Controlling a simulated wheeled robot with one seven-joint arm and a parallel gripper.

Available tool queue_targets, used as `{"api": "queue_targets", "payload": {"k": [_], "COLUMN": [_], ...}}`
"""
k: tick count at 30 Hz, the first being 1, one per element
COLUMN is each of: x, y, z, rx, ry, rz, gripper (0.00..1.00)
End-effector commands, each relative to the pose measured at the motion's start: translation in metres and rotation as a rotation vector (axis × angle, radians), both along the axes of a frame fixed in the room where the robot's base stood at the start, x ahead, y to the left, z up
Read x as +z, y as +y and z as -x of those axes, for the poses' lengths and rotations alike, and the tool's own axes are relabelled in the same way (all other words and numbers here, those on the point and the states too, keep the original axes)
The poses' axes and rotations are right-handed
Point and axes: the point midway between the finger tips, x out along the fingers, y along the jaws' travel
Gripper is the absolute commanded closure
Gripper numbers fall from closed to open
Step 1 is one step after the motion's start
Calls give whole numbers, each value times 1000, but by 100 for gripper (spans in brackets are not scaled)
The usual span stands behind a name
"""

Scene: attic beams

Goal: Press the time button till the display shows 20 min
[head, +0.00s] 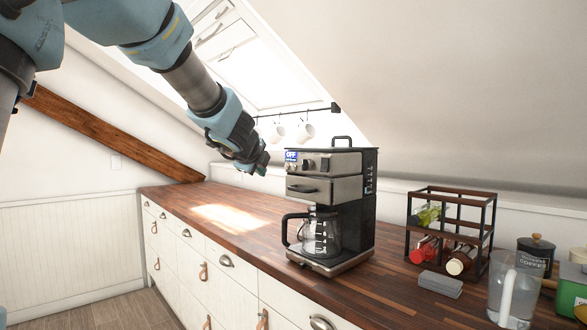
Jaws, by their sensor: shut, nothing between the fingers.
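A black and steel coffee maker (352,215) stands upright on the wooden counter. Its small blue display (291,156) at the upper left of the front panel reads "OFF". Knobs or buttons (309,165) sit on the panel to the right of the display; their labels are too small to read, so I cannot tell which is the time button. A glass carafe (320,236) with a black handle sits in the lower part of the machine. My gripper (259,167) is shut and empty, in the air just left of the display, apparently apart from the machine.
The wooden counter (270,208) is clear left of the machine. White mugs (305,131) hang behind under the sloped ceiling.

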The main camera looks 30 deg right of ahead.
Motion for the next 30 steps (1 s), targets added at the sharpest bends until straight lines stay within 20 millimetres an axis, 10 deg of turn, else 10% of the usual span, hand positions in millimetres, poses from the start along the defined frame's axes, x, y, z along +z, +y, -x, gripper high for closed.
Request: {"api": "queue_targets", "payload": {"k": [15, 30], "x": [2, 0], "y": [-65, -80], "z": [-12, -15], "rx": [-2, 0], "ry": [0, 0], "rz": [0, 0], "gripper": [100, 100]}}
